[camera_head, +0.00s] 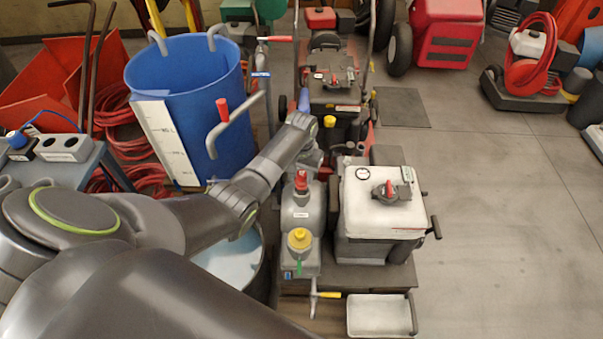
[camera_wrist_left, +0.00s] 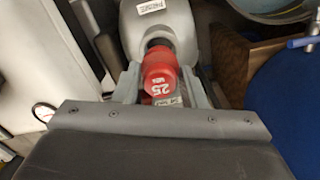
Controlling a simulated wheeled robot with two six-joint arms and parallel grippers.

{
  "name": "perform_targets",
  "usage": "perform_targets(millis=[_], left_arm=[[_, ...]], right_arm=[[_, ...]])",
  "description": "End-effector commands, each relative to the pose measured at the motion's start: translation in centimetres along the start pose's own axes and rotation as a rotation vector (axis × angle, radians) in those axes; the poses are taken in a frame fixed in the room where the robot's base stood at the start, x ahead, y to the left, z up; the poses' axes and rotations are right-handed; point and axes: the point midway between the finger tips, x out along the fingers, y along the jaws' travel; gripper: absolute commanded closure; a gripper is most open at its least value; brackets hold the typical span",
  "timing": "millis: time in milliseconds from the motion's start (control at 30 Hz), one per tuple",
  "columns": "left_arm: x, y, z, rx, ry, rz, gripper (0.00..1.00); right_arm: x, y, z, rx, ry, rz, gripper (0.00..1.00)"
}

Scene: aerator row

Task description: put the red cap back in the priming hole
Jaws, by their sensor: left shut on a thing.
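The red cap (camera_wrist_left: 160,74), marked 25, is between the two grey fingers of my left gripper (camera_wrist_left: 162,88) in the left wrist view. The gripper is shut on it. In the head view the red cap (camera_head: 301,180) shows at the top of the grey pump body (camera_head: 301,222), below my left gripper (camera_head: 306,168). The grey body with a white label also shows in the left wrist view (camera_wrist_left: 155,22). A dark neck or opening shows at the cap's far end; whether the cap is seated in it cannot be told. My right gripper is not in view.
A yellow cap (camera_head: 299,238) sits on the pump body's near end. A white tank (camera_head: 375,205) with a red knob stands close on the right. A blue barrel (camera_head: 190,90) stands to the left. A pale tray (camera_head: 378,315) lies in front.

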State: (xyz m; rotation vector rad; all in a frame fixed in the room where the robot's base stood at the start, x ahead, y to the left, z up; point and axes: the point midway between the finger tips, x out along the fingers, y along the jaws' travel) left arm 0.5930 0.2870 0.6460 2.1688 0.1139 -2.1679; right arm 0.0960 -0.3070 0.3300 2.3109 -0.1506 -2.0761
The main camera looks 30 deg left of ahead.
Motion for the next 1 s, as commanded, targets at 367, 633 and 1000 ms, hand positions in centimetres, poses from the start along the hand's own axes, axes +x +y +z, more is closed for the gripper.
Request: perform_targets(millis=[367, 633, 1000], left_arm=[[1.0, 0.0, 0.0, 0.0, 0.0, 0.0, 0.88], [1.7, 0.0, 0.0, 0.0, 0.001, 0.0, 0.88], [2.6, 0.0, 0.0, 0.0, 0.0, 0.0, 0.88]], right_arm=[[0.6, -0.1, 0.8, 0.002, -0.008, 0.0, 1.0], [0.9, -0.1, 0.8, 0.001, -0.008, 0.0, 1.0], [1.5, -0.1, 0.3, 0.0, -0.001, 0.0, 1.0]])
